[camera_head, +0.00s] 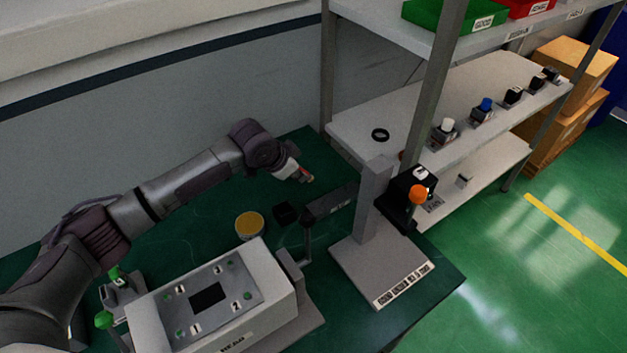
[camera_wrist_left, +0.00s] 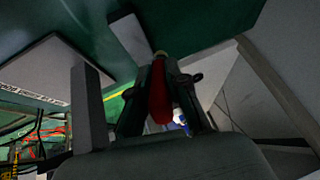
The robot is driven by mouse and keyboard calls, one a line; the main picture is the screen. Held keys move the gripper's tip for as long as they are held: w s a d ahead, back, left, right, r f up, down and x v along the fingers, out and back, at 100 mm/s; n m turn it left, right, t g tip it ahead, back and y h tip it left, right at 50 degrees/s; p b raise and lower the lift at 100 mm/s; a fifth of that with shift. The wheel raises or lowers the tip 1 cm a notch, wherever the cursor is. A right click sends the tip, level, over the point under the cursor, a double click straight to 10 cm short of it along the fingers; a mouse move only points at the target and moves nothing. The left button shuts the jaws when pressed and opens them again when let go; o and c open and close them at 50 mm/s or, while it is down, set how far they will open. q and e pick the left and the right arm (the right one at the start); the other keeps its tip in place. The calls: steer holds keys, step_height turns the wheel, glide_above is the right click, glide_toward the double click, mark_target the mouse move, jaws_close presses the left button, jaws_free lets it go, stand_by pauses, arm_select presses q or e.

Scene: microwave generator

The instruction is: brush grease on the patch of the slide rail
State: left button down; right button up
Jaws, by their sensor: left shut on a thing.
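My left gripper (camera_head: 296,172) is above the far part of the green table, shut on a brush. The brush (camera_wrist_left: 160,98) has a red handle between the fingers in the left wrist view, with a small pale tip pointing away. A dark bar with a small label (camera_head: 331,201), which looks like the slide rail, lies just in front of the gripper and to its right. I cannot make out a patch on it. A round tin with a yellow top (camera_head: 250,224) stands left of the bar. My right gripper is in neither view.
A small black block (camera_head: 285,213) sits between tin and bar. A grey post on a labelled base (camera_head: 385,272) stands right of the bar. A control box (camera_head: 208,297) is in front. A shelf rack (camera_head: 460,90) stands behind right.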

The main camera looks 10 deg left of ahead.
mark_target(310, 178)
arm_select(q)
steer(key=shift+d+r, duration=0.2)
step_height(310, 178, up, 4)
steer(key=s+d+n+g+y+b, duration=0.2)
steer(key=d+n+b, duration=0.15)
steer(key=n, duration=0.55)
steer(key=shift+y, duration=0.3)
steer(key=f+b, duration=0.1)
steer(key=b, duration=0.1)
steer(key=f+b, duration=0.3)
steer(key=b, duration=0.1)
steer(key=shift+a+f, duration=0.3)
steer(key=shift+w+r, duration=0.1)
